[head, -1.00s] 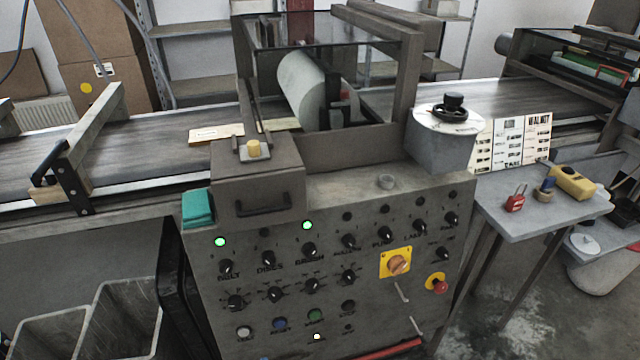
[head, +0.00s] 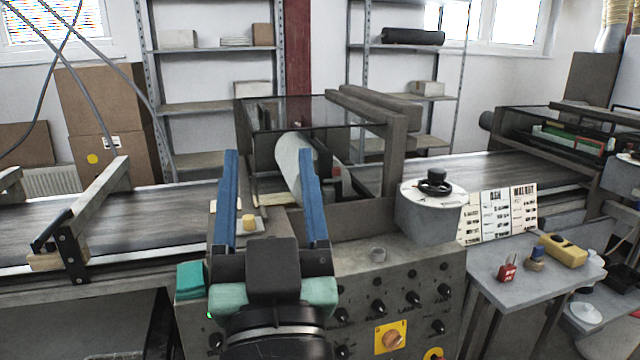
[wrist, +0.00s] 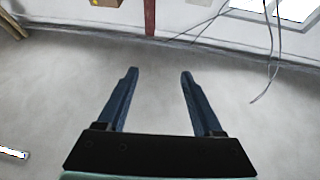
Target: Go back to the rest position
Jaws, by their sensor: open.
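My gripper (head: 268,170) is raised in front of the machine's grey control panel (head: 410,300) in the head view, its two blue fingers apart and pointing up. Nothing is between them. In the wrist view the fingers (wrist: 158,80) are also spread and empty, with bare grey floor or wall surface behind them. My gripper hides the left part of the panel and part of the machine top. The white roller (head: 294,165) shows partly behind the right finger.
The conveyor belt (head: 130,215) runs behind the panel. A side table (head: 500,262) at right holds a red padlock (head: 507,268) and a yellow device (head: 562,251). A hand-wheel housing (head: 430,215) stands right of my gripper. Shelves and cardboard boxes (head: 115,100) are at the back.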

